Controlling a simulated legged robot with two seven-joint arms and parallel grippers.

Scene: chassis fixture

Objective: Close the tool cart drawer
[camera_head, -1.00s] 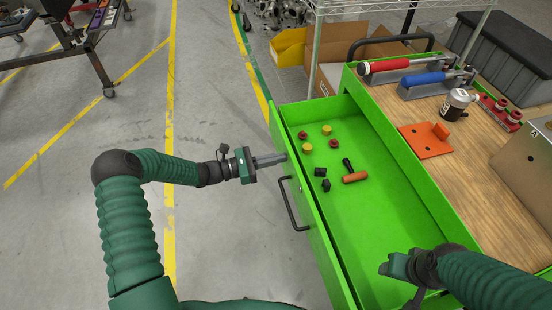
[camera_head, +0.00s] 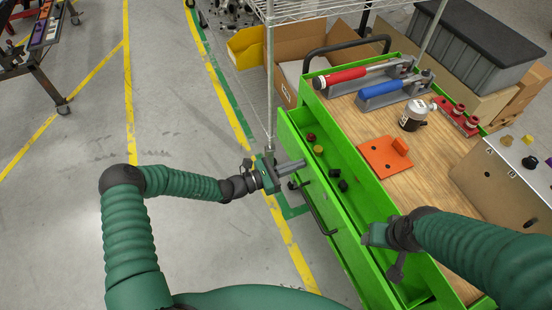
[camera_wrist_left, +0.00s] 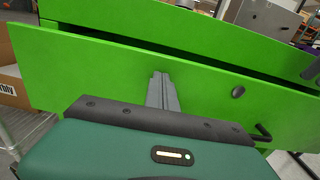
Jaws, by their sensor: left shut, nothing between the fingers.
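The green tool cart drawer (camera_head: 323,160) is partly open, with a narrow strip of its inside showing. Its black handle (camera_head: 318,208) is on the front panel. My left gripper (camera_head: 296,166) is shut and empty, its fingertips at the drawer front, left of the handle's upper end. In the left wrist view the shut fingers (camera_wrist_left: 161,88) point at the green drawer front (camera_wrist_left: 90,75), and a dark gap shows behind that panel. Contact is hard to tell. My right gripper (camera_head: 382,250) is above the drawer's near part; its fingers are not clear.
Small red, yellow and black parts (camera_head: 334,173) lie in the drawer. The wooden cart top (camera_head: 435,150) holds red and blue-handled tools, an orange bracket (camera_head: 385,156) and a bottle (camera_head: 413,115). A wire shelf post (camera_head: 269,80) stands beyond.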

